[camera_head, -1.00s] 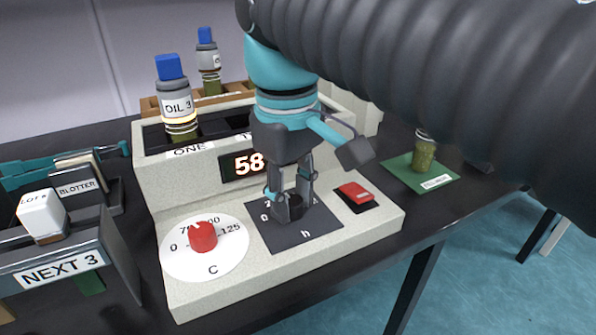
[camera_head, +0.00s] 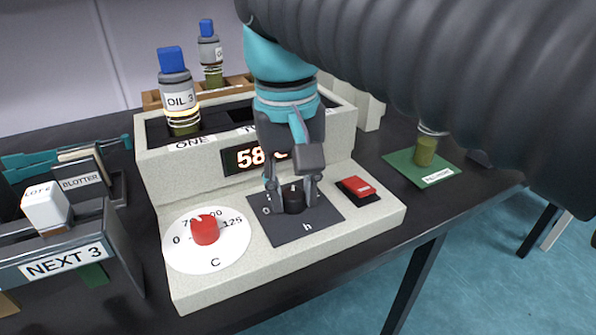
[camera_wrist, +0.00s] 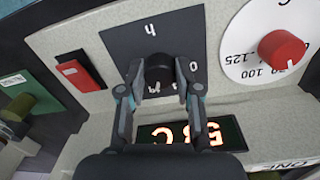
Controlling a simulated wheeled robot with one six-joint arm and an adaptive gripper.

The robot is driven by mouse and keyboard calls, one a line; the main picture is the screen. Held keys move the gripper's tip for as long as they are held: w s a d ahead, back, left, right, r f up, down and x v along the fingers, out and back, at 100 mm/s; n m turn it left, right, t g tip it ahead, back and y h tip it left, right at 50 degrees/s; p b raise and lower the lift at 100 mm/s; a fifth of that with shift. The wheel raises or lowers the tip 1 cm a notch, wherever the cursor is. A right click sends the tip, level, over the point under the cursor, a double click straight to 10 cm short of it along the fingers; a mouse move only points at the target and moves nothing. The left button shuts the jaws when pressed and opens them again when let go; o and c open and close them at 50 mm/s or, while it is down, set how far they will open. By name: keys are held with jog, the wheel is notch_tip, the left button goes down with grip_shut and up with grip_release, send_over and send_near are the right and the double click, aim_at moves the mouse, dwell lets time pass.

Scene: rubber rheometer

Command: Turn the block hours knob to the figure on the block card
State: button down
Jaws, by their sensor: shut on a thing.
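The block hours knob (camera_head: 294,199) is a small black knob on a dark square plate (camera_head: 312,227) marked "h" on the pale block heater. My gripper (camera_head: 292,198) points down over it with a finger on each side, shut on the knob. The wrist view also shows the black knob (camera_wrist: 159,72) between the two fingertips (camera_wrist: 159,78). The fingers and the knob hide most of the plate's figures; a "0" shows beside the knob. I cannot read the knob's setting. No card that I can make out as the block card shows its figure.
A red temperature knob (camera_head: 205,230) on a white dial marked "C" is to the left. A red rocker switch (camera_head: 357,188) is to the right. The display (camera_head: 250,158) reads 58, partly hidden. An OIL 3 bottle (camera_head: 178,95) stands in the heater. A "NEXT 3" holder (camera_head: 66,262) is at left.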

aim_at(290, 195)
jog(key=c, duration=0.8)
grip_release()
jog(key=r, duration=1.2)
jog(key=shift+a, duration=0.25)
jog(key=shift+s, duration=0.1)
